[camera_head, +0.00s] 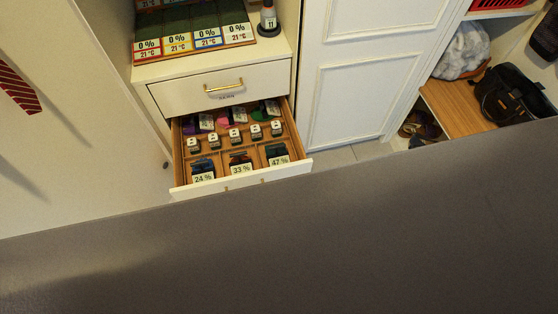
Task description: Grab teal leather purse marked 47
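A small dark teal purse (275,150) lies in the front right compartment of the open drawer (304,162). A white label reading 47 % (279,161) stands at its front. The purse is small in view, so its material is hard to tell. Two other small purses lie to its left, a blue one (204,165) behind a 24 % label and a dark one with red (239,158) behind a 33 % label. Neither of my grippers is in view.
A closed drawer (190,97) sits above the open one. Price-style cards (192,42) and a dark cone-like object (268,18) stand on the cabinet top. A white door (358,100) and a wooden bench (455,110) with a black bag (505,95) are right. A grey surface fills the bottom.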

